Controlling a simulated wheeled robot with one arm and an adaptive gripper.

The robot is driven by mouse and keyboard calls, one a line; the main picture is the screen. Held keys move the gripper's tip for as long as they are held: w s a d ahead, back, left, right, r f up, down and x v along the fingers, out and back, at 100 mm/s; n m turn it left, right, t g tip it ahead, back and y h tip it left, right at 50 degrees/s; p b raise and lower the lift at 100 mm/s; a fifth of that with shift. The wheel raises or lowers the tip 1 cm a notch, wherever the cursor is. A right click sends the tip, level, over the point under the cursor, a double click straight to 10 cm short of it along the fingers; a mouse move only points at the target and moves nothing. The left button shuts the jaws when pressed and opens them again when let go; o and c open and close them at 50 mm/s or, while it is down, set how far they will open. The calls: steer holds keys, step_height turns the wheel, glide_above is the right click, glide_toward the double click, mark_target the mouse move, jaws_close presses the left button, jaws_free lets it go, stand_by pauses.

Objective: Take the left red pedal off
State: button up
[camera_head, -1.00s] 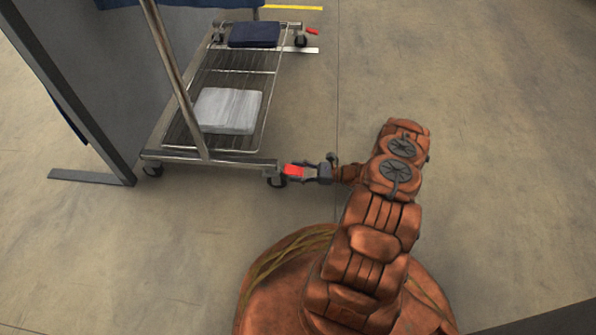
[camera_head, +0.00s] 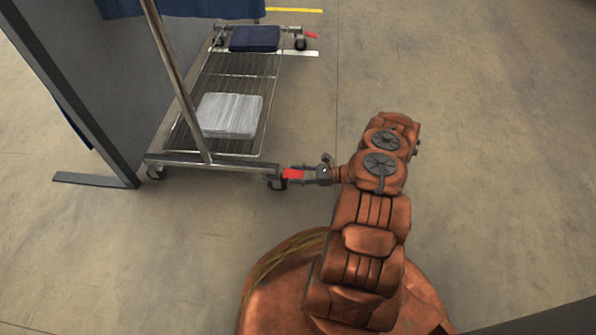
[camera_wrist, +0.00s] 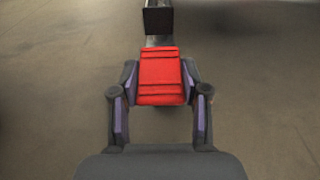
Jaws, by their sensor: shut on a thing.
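A red pedal (camera_head: 293,174) juts from the near right corner wheel of a metal garment trolley (camera_head: 215,160). My gripper (camera_head: 305,174) reaches it from the right. In the wrist view, the red pedal (camera_wrist: 161,76) lies level between the two fingers of my gripper (camera_wrist: 160,98), which are closed on its sides. The black caster part (camera_wrist: 158,20) is just beyond the pedal. A second red pedal (camera_head: 311,36) shows on the trolley's far right wheel, away from my gripper.
A grey folded bundle (camera_head: 230,115) and a dark blue one (camera_head: 255,38) lie on the trolley's wire shelf. A grey panel (camera_head: 75,70) with a foot stands on the left. The floor on the right is clear.

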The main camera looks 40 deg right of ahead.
steer(key=shift+w+a+r+g+h+p, duration=0.1)
steer(key=shift+a+r+g+h+p, duration=0.1)
steer(key=shift+g+h+p, duration=0.6)
steer(key=shift+a+r+g+h+p, duration=0.15)
steer(key=shift+g+h+p, duration=0.35)
steer(key=shift+p, duration=0.55)
steer(key=shift+d+f+h, duration=0.1)
steer(key=shift+h, duration=0.3)
steer(key=shift+f+p, duration=0.1)
steer(key=shift+p, duration=0.2)
steer(key=o, duration=1.1)
steer(key=shift+o, duration=0.2)
steer(key=shift+d, duration=0.15)
steer(key=shift+s+d+r, duration=0.2)
steer(key=shift+r, duration=0.05)
steer(key=v, duration=1.1)
steer(key=shift+r, duration=0.2)
